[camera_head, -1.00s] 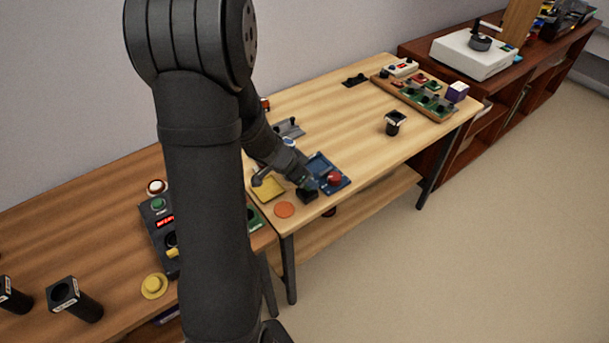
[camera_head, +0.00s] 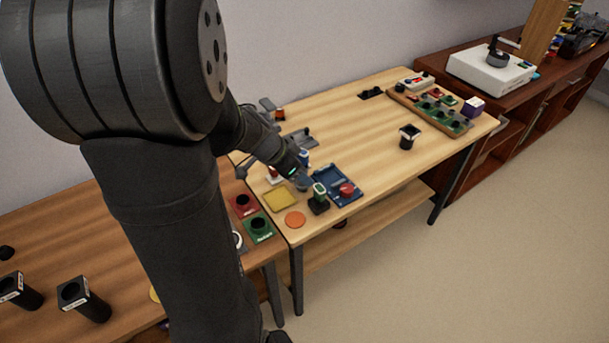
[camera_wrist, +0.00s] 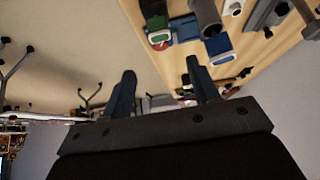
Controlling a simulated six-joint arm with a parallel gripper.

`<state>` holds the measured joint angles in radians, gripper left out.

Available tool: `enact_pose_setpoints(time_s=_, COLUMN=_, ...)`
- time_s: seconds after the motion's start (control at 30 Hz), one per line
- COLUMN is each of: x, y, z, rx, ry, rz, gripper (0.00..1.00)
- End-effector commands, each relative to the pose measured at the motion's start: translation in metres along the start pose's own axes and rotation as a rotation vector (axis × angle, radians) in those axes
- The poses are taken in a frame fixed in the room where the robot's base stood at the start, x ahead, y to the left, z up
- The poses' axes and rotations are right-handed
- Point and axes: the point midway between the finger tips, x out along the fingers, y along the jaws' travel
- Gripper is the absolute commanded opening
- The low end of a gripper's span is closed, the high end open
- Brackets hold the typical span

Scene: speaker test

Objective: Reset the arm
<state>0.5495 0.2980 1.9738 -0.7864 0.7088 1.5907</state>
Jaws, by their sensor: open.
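My gripper (camera_wrist: 160,69) shows in the wrist view with its two dark fingers apart and nothing visible between them. In the head view my arm reaches over the front left of the light wooden table (camera_head: 372,138), but its jaws are not clear there. A green block with a pale top (camera_head: 319,189) stands upright in a black base, to the right of and below the arm's end. It also shows at the top of the wrist view (camera_wrist: 159,36), apart from the fingers.
A blue tray (camera_head: 351,174) with a red knob (camera_head: 347,190), a yellow square (camera_head: 280,197) and an orange disc (camera_head: 295,219) lie near the arm. A black cup (camera_head: 409,137) and a wooden tray (camera_head: 459,132) stand farther right. The table's middle is clear.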

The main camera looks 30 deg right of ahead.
Motion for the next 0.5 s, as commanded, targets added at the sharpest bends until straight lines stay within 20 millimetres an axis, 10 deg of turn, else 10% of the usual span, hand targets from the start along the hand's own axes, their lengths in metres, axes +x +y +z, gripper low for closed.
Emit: enact_pose_setpoints(time_s=0.5, x=-0.0049, y=0.0003, z=0.0002, rx=0.001, ry=-0.001, rz=0.001, gripper=0.55)
